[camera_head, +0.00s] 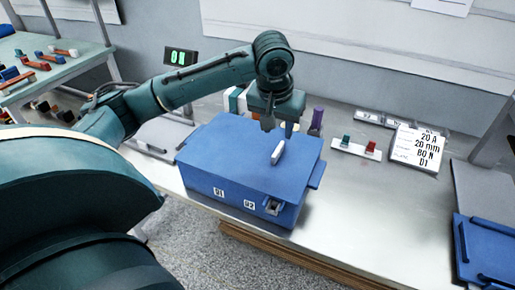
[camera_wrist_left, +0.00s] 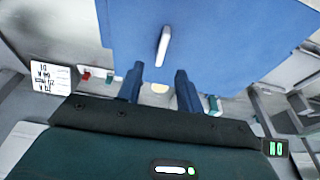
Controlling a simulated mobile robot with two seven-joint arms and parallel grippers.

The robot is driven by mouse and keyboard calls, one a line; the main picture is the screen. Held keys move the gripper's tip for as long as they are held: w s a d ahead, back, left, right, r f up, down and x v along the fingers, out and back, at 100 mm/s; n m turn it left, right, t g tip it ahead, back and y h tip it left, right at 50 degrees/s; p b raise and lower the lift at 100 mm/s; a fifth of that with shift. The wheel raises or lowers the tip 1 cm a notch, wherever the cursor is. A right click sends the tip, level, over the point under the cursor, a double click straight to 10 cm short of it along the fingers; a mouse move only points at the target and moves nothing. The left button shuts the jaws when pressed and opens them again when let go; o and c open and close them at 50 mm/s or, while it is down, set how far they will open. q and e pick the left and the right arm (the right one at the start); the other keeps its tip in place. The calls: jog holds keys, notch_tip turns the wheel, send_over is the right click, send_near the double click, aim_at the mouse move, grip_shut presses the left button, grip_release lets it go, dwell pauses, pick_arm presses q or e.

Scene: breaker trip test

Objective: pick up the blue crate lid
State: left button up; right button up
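The blue crate lid (camera_head: 225,150) is on top of a blue crate (camera_head: 235,200) on the bench. A white bar handle (camera_head: 278,152) stands on the lid. In the left wrist view the lid (camera_wrist_left: 220,40) fills the top, with its handle (camera_wrist_left: 163,46) roughly in line with the gap between my fingers. My left gripper (camera_head: 279,127) is over the back part of the lid, behind the handle and apart from it. Its two fingers (camera_wrist_left: 159,87) are spread with nothing between them. My right gripper is not in view.
A label card (camera_head: 415,147) and a white strip with green and red pieces (camera_head: 356,148) lie right of the crate. A purple object (camera_head: 317,118) stands behind it. A blue panel (camera_head: 484,250) is at the right edge. The bench between is clear.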

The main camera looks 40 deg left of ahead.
aim_at(278, 149)
pick_arm(q)
jog(key=x, duration=0.3)
jog(key=shift+f, duration=0.25)
jog(key=shift+x, duration=2.7)
jog(key=shift+s+a, duration=0.1)
jog(key=shift+s, duration=0.05)
jog(key=shift+c, duration=0.3)
grip_shut()
